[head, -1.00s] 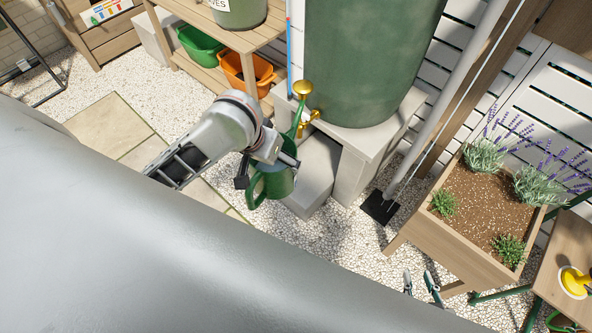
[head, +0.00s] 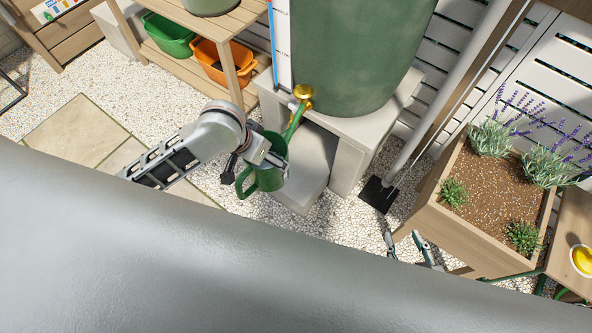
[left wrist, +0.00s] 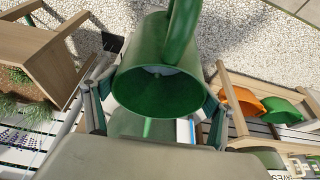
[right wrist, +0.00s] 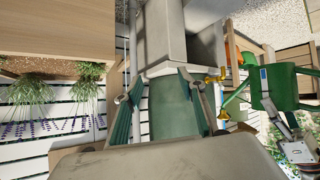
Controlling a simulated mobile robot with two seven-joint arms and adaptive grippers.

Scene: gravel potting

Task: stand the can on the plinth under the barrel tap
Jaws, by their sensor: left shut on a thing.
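The green watering can (head: 262,178) hangs from my left gripper (head: 264,156), beside the near left edge of the low grey plinth (head: 312,165). Its brass rose (head: 303,91) overlaps the tap area in the head view. The left wrist view looks into the can's open mouth (left wrist: 158,88), between the fingers. In the right wrist view, the can (right wrist: 276,86) is beside the brass tap (right wrist: 213,77). I cannot tell its exact height over the plinth. My right gripper (head: 408,246) is open and empty at the lower right.
The green barrel (head: 345,55) stands on a grey stand (head: 350,155) behind the plinth. A downpipe (head: 420,125) and wooden planter (head: 475,235) are to the right. A shelf (head: 180,65) with green (head: 167,35) and orange (head: 212,62) tubs is at the left.

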